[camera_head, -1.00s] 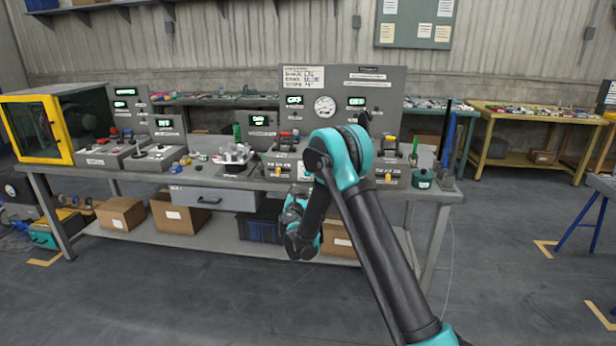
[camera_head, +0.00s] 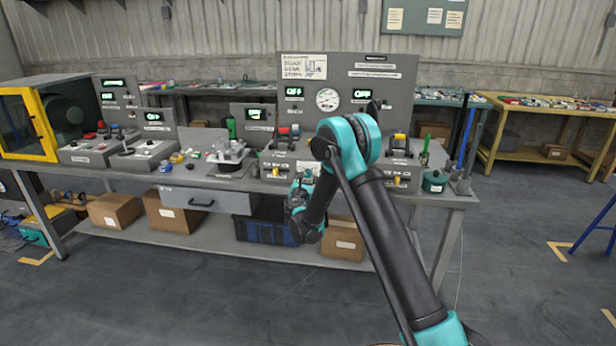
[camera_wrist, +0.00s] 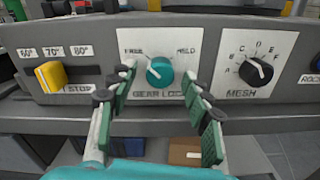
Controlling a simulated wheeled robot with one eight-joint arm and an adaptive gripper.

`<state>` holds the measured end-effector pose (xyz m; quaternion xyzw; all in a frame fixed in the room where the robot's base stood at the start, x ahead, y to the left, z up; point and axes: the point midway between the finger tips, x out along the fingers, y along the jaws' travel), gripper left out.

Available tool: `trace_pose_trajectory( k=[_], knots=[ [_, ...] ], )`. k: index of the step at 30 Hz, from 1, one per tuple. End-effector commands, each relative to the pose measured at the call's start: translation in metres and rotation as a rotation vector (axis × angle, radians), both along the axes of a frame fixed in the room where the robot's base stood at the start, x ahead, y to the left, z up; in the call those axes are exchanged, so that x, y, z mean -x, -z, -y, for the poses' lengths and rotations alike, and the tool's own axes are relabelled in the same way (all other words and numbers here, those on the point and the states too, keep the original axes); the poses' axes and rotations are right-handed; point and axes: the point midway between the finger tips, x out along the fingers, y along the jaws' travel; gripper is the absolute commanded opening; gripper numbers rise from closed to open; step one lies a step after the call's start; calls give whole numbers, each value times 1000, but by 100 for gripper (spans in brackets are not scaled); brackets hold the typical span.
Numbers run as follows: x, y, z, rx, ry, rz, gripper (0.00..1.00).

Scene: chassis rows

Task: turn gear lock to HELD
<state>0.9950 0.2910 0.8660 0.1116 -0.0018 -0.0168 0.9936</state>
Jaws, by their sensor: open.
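The gear lock knob (camera_wrist: 159,71) is a round teal dial on a white plate marked GEAR LOCK, in the middle of the wrist view. FREE is printed at its upper left and HELD at its upper right. A pale mark on the knob seems to point up and left, toward FREE. My gripper (camera_wrist: 159,77) is open, with one green-padded finger on each side of the knob. I cannot tell whether the fingertips touch it. In the head view my gripper (camera_head: 303,205) is at the bench front, and my arm hides part of the panel.
A yellow slider (camera_wrist: 51,75) lies left of the knob and the black MESH dial (camera_wrist: 256,71) right of it, both close to my fingers. The bench holds a yellow-framed cabinet (camera_head: 40,125) and several panels. A cardboard box (camera_head: 343,240) sits on the lower shelf.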

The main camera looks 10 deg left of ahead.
Motion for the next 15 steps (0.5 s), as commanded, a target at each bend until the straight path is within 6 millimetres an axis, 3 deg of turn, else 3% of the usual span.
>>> trace_pose_trajectory(
  k=[5,15],
  knots=[
    [0,0,0,0,0,0,48],
    [0,0,0,0,0,0,6]
  ],
)
